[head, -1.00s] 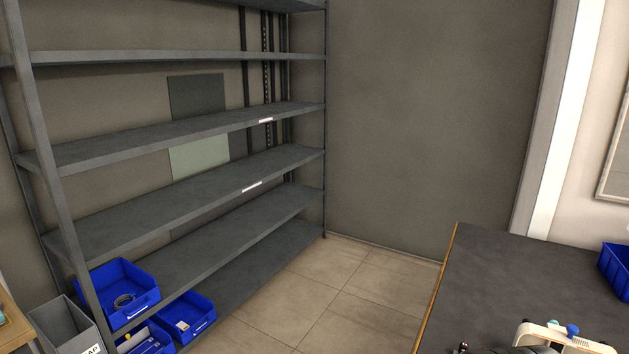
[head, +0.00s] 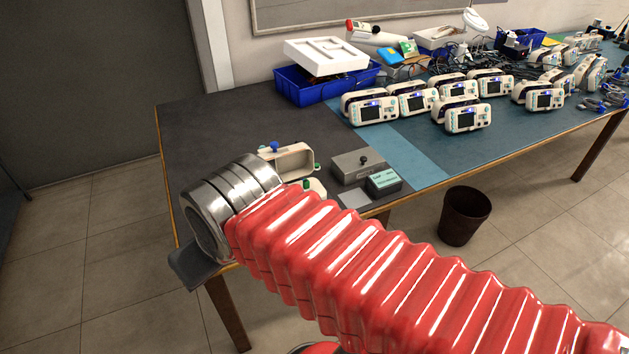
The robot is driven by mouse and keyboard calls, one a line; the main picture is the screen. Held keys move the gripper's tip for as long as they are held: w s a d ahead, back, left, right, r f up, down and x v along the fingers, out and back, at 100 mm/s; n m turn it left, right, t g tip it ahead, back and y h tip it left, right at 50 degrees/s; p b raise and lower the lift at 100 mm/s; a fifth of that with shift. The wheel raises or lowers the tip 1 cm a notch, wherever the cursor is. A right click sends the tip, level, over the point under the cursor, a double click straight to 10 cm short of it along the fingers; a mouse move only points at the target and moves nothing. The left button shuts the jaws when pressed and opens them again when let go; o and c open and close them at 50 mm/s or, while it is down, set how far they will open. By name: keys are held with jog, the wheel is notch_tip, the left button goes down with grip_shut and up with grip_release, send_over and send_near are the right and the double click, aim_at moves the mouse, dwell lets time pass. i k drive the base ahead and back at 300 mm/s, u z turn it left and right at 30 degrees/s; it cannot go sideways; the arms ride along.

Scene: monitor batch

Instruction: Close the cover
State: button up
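A cream-white housing (head: 296,160) with blue and green knobs lies on the near left part of the table, just past my arm's metal wrist. It looks hollow, and its lower part is partly hidden by my arm. I cannot tell whether it has a cover standing open. A grey box (head: 357,166) with a black knob on top is to its right. My arm, in a red bellows sleeve, reaches across to the table's front left corner. Only a dark grey piece of my gripper (head: 196,266) shows below the wrist; its fingers cannot be made out.
Several white monitors (head: 411,102) stand on the blue strip of the table (head: 210,130). Blue bins (head: 305,90) and cables are behind and right. A small dark teal-topped box (head: 384,181) is by the front edge. A waste bin (head: 465,215) stands on the floor. The table's back left is bare.

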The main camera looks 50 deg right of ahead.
aim_at(294, 161)
jog(key=z, duration=0.8)
jog(key=k, duration=0.6)
jog(key=z, duration=0.55)
jog(key=i, duration=1.65)
jog(key=u, duration=0.6)
